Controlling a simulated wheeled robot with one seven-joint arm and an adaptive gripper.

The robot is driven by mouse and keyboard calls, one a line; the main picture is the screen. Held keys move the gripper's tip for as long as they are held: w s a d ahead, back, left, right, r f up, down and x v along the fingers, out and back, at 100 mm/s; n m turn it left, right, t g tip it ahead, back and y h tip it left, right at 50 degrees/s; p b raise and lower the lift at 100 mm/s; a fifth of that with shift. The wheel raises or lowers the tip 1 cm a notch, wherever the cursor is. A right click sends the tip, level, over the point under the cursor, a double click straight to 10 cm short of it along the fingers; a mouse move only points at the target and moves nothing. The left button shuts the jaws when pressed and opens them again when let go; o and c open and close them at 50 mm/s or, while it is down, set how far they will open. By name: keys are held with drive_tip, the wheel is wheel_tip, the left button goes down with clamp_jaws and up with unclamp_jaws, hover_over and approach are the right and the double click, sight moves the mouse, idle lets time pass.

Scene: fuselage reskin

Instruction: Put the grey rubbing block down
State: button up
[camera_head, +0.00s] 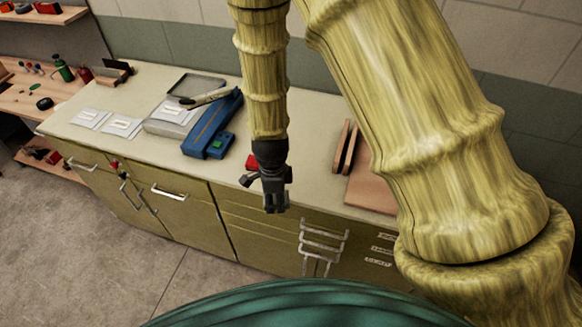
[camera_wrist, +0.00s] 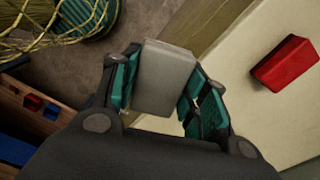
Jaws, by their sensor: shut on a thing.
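My gripper (camera_head: 272,200) hangs in front of the cream worktop's front edge in the head view, pointing down. In the wrist view, my gripper (camera_wrist: 165,90) is shut on the grey rubbing block (camera_wrist: 165,75), which sits between the two green-padded fingers. The block is a plain pale grey box shape. In the head view I cannot make out the block clearly against the dark fingers. The worktop (camera_wrist: 262,115) lies to the right of the block in the wrist view.
A red block (camera_wrist: 285,63) lies on the worktop near my gripper; it also shows in the head view (camera_head: 252,162). A blue tool (camera_head: 213,125), white packets (camera_head: 90,118) and a tray (camera_head: 196,85) are on the left. Brown panels (camera_head: 345,148) stand at right. Drawer handles (camera_head: 322,238) protrude below.

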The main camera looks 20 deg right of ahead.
drive_tip(key=w+d+b, duration=0.1)
drive_tip(key=w+d, duration=0.2)
drive_tip(key=w+d+f+b, duration=0.1)
drive_tip(key=w+d, duration=0.2)
drive_tip(key=w, duration=0.1)
drive_tip(key=w+d+b, duration=0.1)
drive_tip(key=w+d, duration=0.2)
drive_tip(key=w, duration=0.1)
drive_tip(key=shift+w+f, duration=0.2)
drive_tip(key=shift+f, duration=0.05)
drive_tip(key=shift+f+b, duration=1.5)
drive_tip(key=shift+f, duration=0.3)
drive_tip(key=shift+r, duration=0.1)
drive_tip(key=o, duration=1.1)
drive_tip(key=shift+r+b, duration=2)
drive_tip(key=shift+r, duration=4)
